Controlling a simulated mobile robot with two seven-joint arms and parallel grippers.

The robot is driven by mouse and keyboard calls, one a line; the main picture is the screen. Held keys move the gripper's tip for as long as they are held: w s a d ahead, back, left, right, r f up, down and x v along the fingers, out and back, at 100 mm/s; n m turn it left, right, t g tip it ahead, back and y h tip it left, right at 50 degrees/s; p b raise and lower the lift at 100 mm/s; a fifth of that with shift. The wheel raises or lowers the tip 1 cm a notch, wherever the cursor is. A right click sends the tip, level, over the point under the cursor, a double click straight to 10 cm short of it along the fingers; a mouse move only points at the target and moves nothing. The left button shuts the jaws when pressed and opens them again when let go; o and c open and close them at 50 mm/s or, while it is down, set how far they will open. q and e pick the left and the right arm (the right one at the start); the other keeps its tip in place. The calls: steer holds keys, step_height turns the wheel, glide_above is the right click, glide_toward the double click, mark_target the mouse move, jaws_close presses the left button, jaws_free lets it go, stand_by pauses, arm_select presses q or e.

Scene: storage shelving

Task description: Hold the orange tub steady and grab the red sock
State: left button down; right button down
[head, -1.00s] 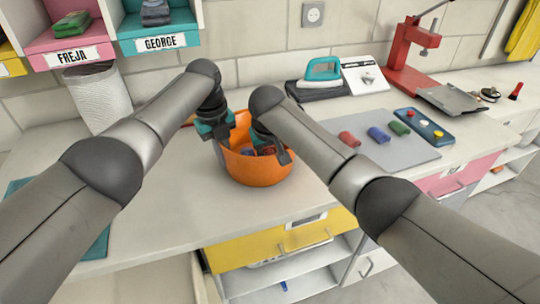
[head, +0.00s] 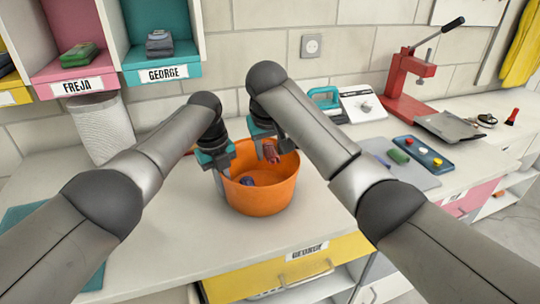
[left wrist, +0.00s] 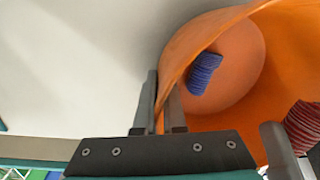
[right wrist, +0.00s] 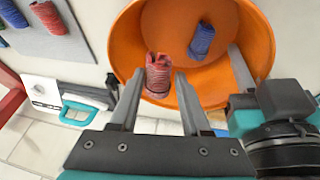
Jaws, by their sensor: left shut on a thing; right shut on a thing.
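The orange tub (head: 262,196) stands on the worktop near its front edge. My left gripper (head: 222,168) is shut on the tub's left rim; in the left wrist view the tub wall runs between its fingers (left wrist: 161,105). My right gripper (head: 268,142) is shut on the red sock (head: 271,154) and holds it upright at the tub's mouth, above the floor of the tub. The red sock also shows between the fingers in the right wrist view (right wrist: 158,76). A blue sock (head: 247,181) lies on the tub's floor, apart from both grippers.
A grey mat (head: 408,174) with rolled socks and a blue tray (head: 424,153) lie to the right. A teal iron (head: 326,97) and a red press (head: 408,90) stand behind. A white basket (head: 103,130) stands back left. Labelled cubbies (head: 162,73) hang above.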

arm_select(q)
steer(key=shift+s+a+f, duration=0.1)
steer(key=shift+a+f, duration=0.05)
steer(key=shift+f, duration=0.05)
steer(key=c, duration=0.9)
jaws_free()
steer(key=shift+r, duration=0.15)
